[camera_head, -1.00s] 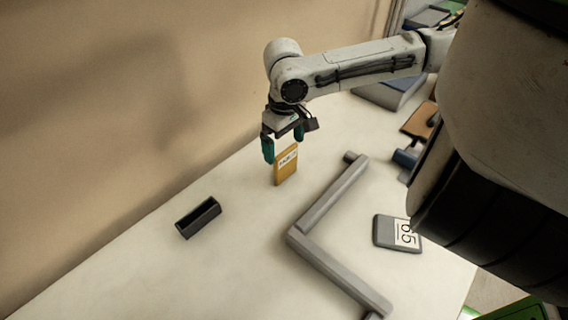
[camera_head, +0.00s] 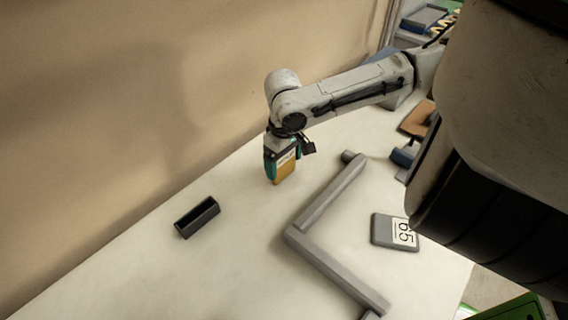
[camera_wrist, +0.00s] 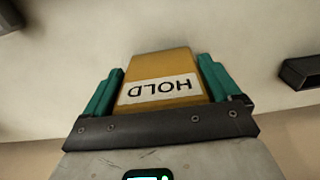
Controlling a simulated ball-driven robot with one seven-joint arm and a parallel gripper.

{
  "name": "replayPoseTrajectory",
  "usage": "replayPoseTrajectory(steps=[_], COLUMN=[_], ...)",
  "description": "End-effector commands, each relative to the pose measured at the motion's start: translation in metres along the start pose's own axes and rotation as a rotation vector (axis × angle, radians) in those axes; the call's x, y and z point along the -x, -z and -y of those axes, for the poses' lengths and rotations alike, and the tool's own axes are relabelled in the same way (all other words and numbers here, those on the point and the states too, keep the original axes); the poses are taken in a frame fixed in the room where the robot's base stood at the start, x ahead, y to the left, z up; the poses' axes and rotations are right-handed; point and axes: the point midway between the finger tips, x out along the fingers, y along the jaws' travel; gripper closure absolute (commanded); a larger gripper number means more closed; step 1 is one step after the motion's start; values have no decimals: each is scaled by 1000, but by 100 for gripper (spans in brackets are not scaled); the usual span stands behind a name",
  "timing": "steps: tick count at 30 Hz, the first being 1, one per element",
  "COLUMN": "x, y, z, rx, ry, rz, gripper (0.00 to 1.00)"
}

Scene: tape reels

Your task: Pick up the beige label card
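The label card (camera_head: 284,172) is a mustard-beige block with a white strip; it stands upright on the pale table. In the wrist view the card (camera_wrist: 158,68) shows the word HOLD upside down on its strip. My gripper (camera_head: 283,158) has come down around the card's upper part. In the wrist view one teal finger of my gripper (camera_wrist: 160,82) is on each side of the card. The fingers are still spread, with a slim gap visible at the right finger; contact on the left is hard to tell.
A black open holder (camera_head: 197,217) lies to the left. A grey L-shaped rail (camera_head: 325,205) runs to the right of the card. A grey block marked 65 (camera_head: 383,229) lies beyond it. Brown and blue items (camera_head: 405,155) are at the right edge.

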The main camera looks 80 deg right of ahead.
Motion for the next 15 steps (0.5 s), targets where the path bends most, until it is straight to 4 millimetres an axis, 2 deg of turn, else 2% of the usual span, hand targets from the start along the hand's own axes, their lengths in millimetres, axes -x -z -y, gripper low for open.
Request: replayPoseTrajectory(steps=[1,7,15], x=[0,0,1], y=[0,0,0], z=[0,0,0], rx=[0,0,0], ry=[0,0,0], rz=[0,0,0], gripper=[20,39,40])
